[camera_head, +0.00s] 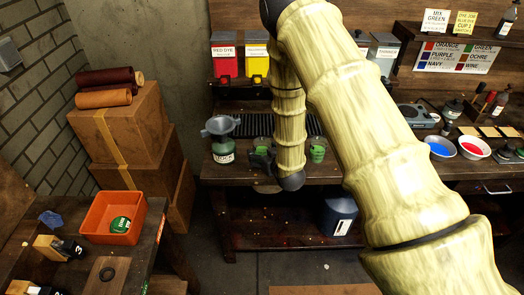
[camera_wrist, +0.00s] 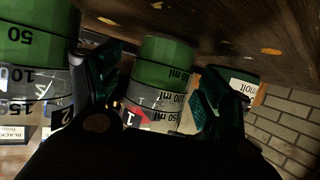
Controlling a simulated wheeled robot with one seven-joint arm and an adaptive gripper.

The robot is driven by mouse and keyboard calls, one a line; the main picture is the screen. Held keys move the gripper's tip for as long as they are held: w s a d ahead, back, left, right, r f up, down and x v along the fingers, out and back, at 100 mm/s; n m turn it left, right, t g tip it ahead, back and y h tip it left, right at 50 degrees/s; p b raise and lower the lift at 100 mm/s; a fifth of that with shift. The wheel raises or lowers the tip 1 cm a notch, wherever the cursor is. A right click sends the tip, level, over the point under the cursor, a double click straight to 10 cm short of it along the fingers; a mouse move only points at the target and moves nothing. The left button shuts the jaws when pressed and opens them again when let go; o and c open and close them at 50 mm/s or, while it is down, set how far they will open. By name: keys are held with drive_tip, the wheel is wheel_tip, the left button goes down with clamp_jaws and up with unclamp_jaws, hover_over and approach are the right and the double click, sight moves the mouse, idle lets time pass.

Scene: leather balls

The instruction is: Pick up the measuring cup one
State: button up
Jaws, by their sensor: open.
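Measuring cup one (camera_wrist: 162,62) stands in the middle of the wrist view, which looks upside down. It is clear with a "1" label, ml marks and green liquid. My gripper (camera_wrist: 158,88) is open, with one dark finger on each side of this cup; I cannot tell whether either finger touches it. In the head view the cup (camera_head: 263,142) is on the back bench, partly hidden by my gripper (camera_head: 262,158). Measuring cup two (camera_wrist: 35,40), also holding green liquid, is close beside the left finger; it also shows in the head view (camera_head: 317,149).
A green jar with a white label (camera_wrist: 240,84) is close by the right finger; in the head view it stands under a grey funnel (camera_head: 220,126). Red (camera_head: 224,65) and yellow (camera_head: 256,66) dye dispensers are behind. An orange tray (camera_head: 100,212) is at the lower left.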

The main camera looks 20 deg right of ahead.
drive_tip(key=shift+w+f, duration=0.25)
drive_tip(key=shift+w, duration=0.25)
drive_tip(key=shift+c, duration=0.2)
drive_tip(key=c, duration=1.2)
drive_tip(key=shift+o, duration=0.2)
drive_tip(key=shift+r, duration=0.3)
